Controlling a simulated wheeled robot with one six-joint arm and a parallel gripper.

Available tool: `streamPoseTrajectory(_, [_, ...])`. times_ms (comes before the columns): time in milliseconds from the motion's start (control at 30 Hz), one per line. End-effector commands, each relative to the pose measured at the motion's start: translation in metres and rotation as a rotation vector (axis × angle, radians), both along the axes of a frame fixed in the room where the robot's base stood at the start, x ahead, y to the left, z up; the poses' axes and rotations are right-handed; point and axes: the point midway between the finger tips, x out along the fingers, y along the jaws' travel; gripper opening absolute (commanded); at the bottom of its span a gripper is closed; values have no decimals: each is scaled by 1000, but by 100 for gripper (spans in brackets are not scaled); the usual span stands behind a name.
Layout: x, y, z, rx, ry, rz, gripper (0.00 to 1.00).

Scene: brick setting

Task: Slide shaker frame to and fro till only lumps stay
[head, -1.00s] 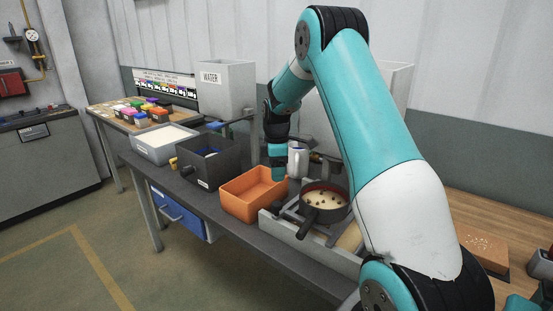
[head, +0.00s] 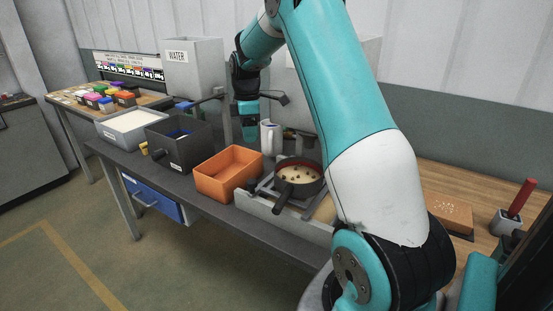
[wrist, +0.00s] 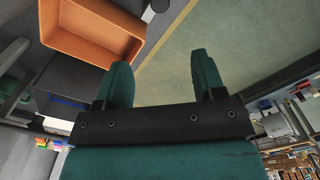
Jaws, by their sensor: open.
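The shaker frame (head: 262,205) is a pale grey frame on the bench. A dark round sieve pan (head: 283,186) with a red inner rim sits on it, its handle pointing toward the front. Pale material with several dark lumps (head: 298,174) lies in the pan. My gripper (head: 248,136) is above the bench, behind and left of the pan, apart from it. In the wrist view my gripper (wrist: 166,75) shows two teal fingers spread apart with nothing between them.
An orange bin (head: 214,188) stands left of the frame; it also shows in the wrist view (wrist: 75,48). A white mug (head: 266,138) stands behind the pan. A dark grey tub (head: 170,148) and a light grey tray (head: 112,135) stand further left. A brick (head: 440,212) lies at right.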

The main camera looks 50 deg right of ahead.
Motion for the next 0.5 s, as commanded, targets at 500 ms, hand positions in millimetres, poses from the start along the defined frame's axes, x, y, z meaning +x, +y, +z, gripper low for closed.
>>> streamPoseTrajectory(500, [-1,1,-83,2,5,0,63])
